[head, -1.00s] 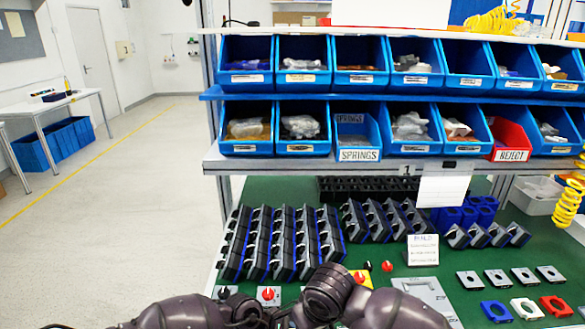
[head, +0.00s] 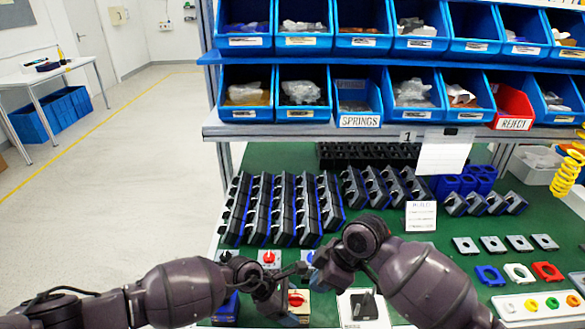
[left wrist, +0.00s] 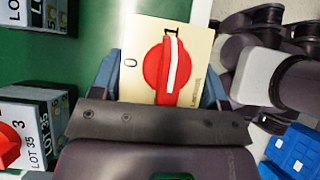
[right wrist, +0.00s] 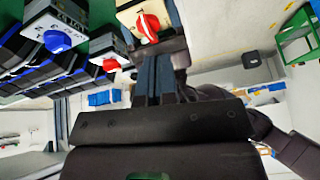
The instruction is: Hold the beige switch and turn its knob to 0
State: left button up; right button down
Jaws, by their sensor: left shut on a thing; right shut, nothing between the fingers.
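The beige switch (left wrist: 150,38) sits between the fingers of my left gripper (left wrist: 160,85) in the left wrist view. Its red knob (left wrist: 165,70) has a white bar pointing close to the 1; the 0 is printed to the left. In the head view the beige switch (head: 300,309) shows at the bottom centre, with my left gripper (head: 280,298) shut on it. My right gripper (head: 316,268) is above and to its right, shut and empty. In the right wrist view the red knob (right wrist: 149,26) is just beyond the closed right fingertips (right wrist: 158,58); I cannot tell if they touch.
A white switch with a red knob (head: 269,258) and one with a blue knob (head: 308,256) stand close behind the grippers. Rows of dark housings (head: 285,208) fill the green bench behind. Blue bins (head: 300,92) hang above. Coloured rings (head: 519,272) lie at right.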

aim_at(303, 306)
jog(key=shift+a+f+n, duration=0.1)
jog(key=shift+a+n, duration=0.05)
jog(key=shift+n, duration=0.85)
jog(key=shift+f, duration=3.4)
jog(key=shift+w+a, duration=0.25)
jog(key=shift+a, duration=0.3)
jog(key=shift+w+d, duration=0.15)
jog(key=shift+w, duration=0.35)
